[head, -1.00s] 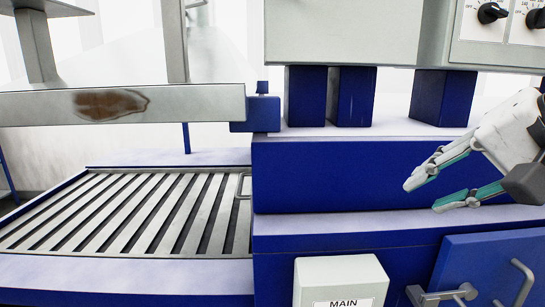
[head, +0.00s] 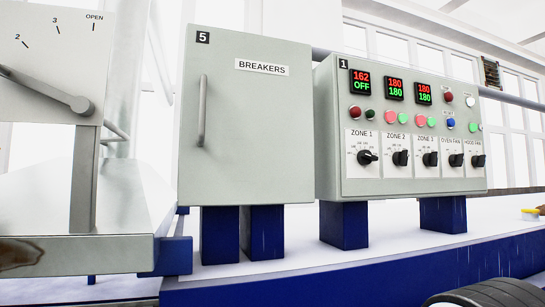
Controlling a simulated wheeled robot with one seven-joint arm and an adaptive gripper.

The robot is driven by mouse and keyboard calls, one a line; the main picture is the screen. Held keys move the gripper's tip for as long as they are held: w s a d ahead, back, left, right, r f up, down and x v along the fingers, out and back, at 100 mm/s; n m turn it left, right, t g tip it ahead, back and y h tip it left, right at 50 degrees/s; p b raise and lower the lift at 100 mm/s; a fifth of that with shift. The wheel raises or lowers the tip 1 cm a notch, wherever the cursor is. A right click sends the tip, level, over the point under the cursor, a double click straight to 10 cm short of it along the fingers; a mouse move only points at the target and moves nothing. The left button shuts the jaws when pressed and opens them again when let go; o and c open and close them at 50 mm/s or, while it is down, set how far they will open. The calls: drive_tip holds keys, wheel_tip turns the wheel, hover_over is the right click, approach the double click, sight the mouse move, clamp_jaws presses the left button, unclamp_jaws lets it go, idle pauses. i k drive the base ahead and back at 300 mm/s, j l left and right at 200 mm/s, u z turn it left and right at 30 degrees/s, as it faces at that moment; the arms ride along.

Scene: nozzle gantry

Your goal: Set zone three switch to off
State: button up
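The zone 3 switch (head: 430,159) is a black rotary knob on the grey control panel (head: 405,187) marked 1, at the right in the head view. It sits under the ZONE 3 label, third from the left in a row of knobs. Its exact pointing direction is too small to tell. The display above it (head: 424,94) reads 180 over 180. My gripper is out of view; a dark rounded part, probably of my arm, shows at the bottom right edge.
The ZONE 1 (head: 368,157), ZONE 2 (head: 401,158), oven fan (head: 456,160) and hood fan (head: 478,160) knobs flank it. A closed breakers cabinet (head: 255,130) with a handle stands left. A lever (head: 60,95) is at far left.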

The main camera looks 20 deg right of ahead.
sight(428, 159)
drive_tip(key=z, duration=1)
